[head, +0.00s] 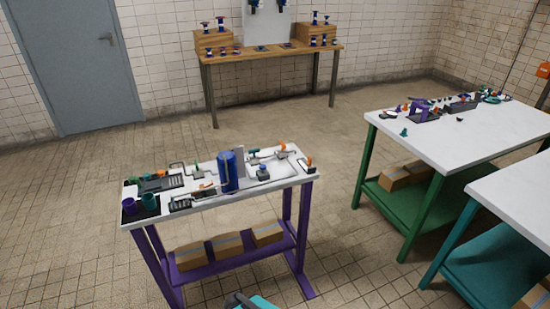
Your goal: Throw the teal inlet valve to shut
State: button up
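A small teal handle (253,151) shows on the pipework at the back of the purple-legged table, just right of the blue tank (228,171). It looks like the teal inlet valve, but it is too small to tell whether it stands open or shut. Thin grey pipes run beside the tank. I see no gripper fingers. A dark and teal shape at the bottom edge is cut off, and I cannot tell what it is.
The white-topped purple table (272,179) also holds teal and purple cups (129,206) and orange-handled fittings (309,160). A green-legged table (460,133) and a teal-legged table (520,205) stand at right. A wooden bench (270,55) stands behind. Tiled floor is clear between them.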

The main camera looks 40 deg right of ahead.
aim_at(253, 152)
jog(key=z, duration=0.75)
jog(key=k, duration=0.95)
jog(key=u, duration=0.05)
jog(key=i, duration=0.85)
